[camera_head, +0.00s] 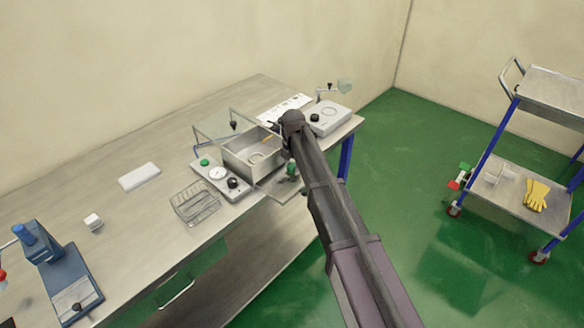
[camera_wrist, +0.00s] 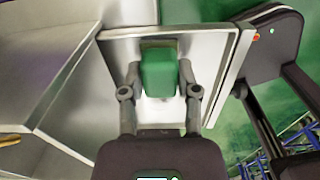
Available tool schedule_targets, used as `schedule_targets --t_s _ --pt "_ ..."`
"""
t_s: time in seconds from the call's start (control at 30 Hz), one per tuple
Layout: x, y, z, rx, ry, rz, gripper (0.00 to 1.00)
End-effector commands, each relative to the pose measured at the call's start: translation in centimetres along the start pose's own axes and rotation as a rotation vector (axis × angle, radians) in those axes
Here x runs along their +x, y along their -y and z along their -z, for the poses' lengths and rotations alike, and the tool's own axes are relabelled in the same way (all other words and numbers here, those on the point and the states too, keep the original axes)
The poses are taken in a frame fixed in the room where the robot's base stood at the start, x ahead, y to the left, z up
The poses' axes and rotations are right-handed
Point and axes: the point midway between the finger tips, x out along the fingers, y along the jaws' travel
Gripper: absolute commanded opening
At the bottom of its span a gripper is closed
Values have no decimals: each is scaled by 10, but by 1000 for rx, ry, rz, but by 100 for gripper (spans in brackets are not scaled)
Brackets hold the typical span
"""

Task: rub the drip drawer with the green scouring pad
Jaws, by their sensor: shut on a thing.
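The green scouring pad (camera_wrist: 159,72) is between the fingertips of my gripper (camera_wrist: 160,82), which is shut on it in the wrist view. In the head view a bit of green pad (camera_head: 292,169) shows beside my arm. The drip drawer (camera_wrist: 118,47) is a shallow metal tray pulled out below the pad; in the head view its bare plate (camera_head: 283,190) juts from the front of the metal basin unit. The pad is over the drawer's inside. I cannot tell whether it touches the floor of the drawer. My arm hides part of the drawer in the head view.
The metal basin (camera_head: 240,166) with a clear raised lid stands beside the drawer. A white block (camera_head: 139,177) lies on the table. A trolley (camera_head: 520,200) with yellow gloves (camera_head: 537,195) stands at right.

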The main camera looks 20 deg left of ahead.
Motion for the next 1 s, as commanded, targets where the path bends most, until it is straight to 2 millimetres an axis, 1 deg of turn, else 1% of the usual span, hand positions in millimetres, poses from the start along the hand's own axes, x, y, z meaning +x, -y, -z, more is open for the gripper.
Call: schedule_targets --t_s 0.43,0.47,0.73,0.87,1.0 --pt "3 11 0 1 -1 1 4" --pt "3 11 0 1 0 1 0" --pt "3 11 1 1 0 2 0" --pt "3 11 5 0 -1 2 0" --pt "3 11 13 0 -1 2 0"
